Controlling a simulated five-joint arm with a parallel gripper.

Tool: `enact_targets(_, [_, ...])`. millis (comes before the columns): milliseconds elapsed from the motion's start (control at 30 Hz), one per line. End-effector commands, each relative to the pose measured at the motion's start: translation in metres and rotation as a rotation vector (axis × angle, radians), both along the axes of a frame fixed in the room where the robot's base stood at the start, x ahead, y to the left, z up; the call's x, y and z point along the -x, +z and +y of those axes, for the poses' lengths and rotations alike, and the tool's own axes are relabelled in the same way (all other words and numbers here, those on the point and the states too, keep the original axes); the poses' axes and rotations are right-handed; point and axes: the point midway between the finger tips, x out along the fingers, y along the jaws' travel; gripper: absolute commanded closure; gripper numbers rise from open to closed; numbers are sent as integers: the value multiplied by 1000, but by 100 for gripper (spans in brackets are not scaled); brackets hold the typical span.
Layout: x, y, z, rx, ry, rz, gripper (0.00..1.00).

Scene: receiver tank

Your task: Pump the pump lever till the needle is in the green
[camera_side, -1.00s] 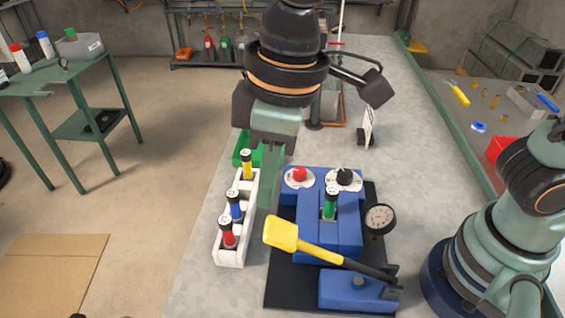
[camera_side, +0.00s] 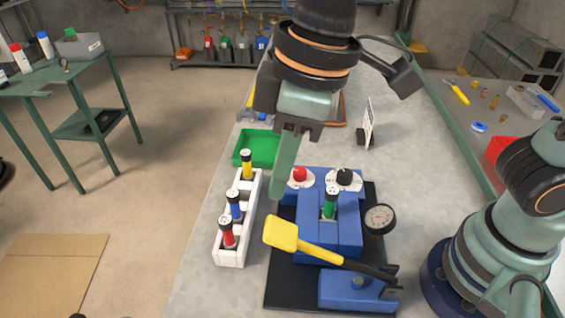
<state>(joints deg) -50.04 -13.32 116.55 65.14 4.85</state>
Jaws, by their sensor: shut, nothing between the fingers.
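The pump lever (camera_side: 318,249) has a yellow paddle end at the left and a dark shaft running down to a blue pump base (camera_side: 350,290) at the right. The lever slopes slightly, with the paddle clear of my gripper. The gauge (camera_side: 379,219) is a small round white dial with a dark rim, right of the blue block; its needle and any green zone are too small to read. My gripper (camera_side: 277,190) is shut and empty, pointing down. In the picture it sits above the paddle, left of the red knob, touching nothing that I can make out.
A white rack (camera_side: 231,256) with red, blue and yellow cylinders stands left of the blue unit. A green cylinder (camera_side: 330,202) stands in the blue block. A red knob (camera_side: 299,174) and a black knob (camera_side: 344,177) sit behind. A green tray (camera_side: 256,148) lies behind the rack.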

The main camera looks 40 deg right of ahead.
Motion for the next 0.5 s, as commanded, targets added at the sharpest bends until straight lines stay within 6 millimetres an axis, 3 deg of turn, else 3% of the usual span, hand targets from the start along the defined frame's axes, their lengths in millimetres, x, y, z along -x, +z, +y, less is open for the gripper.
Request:
enact_targets(200, [23, 27, -22, -89, 5, -72, 100])
enact_targets(500, [49, 44, -49, -194, 10, -154, 100])
